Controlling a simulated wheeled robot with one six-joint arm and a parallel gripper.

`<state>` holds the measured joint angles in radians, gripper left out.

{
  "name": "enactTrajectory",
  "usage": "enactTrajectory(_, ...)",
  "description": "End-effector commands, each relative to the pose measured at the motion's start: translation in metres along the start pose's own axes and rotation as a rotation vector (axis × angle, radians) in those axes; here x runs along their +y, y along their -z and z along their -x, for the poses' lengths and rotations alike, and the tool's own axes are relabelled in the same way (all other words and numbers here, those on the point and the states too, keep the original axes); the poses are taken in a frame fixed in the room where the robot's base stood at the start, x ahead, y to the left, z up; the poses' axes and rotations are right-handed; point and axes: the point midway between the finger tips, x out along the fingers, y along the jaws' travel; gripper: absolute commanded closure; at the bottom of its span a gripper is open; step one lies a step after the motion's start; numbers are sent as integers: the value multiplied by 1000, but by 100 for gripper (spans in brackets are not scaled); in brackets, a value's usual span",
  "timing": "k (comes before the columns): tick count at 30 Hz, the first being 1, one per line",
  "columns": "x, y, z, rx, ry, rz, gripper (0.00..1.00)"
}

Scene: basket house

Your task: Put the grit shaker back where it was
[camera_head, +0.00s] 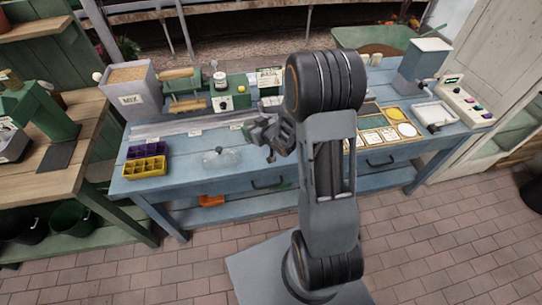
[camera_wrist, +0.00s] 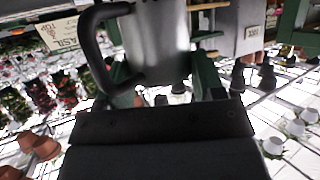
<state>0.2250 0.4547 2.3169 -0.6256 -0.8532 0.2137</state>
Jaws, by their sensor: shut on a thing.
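My gripper (camera_head: 264,136) is raised above the blue bench (camera_head: 205,160), left of my upper arm in the head view. In the wrist view it is shut on a grey metal cylinder with a black loop handle, which I take to be the grit shaker (camera_wrist: 160,40). The handle sticks out to the left, and the top of the shaker is cut off by the frame. In the head view I cannot clearly make out the shaker; my gripper and arm cover that area.
A grey MIX bin (camera_head: 131,98), a green roller machine (camera_head: 232,95) and a purple-and-yellow seed tray (camera_head: 146,166) stand on the bench's left. Cards (camera_head: 385,135), a white tray (camera_head: 433,114) and a button panel (camera_head: 463,103) are at right.

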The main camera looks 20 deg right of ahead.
Motion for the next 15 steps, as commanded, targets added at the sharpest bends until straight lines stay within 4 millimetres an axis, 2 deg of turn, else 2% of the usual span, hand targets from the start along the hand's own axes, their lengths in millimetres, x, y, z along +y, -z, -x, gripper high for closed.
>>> enactTrajectory(1,6,4,8,8,36,22,68)
enactTrajectory(7,11,12,46,8,226,101,68)
enactTrajectory(11,12,5,78,7,346,149,68)
enactTrajectory(15,14,-12,113,8,458,194,68)
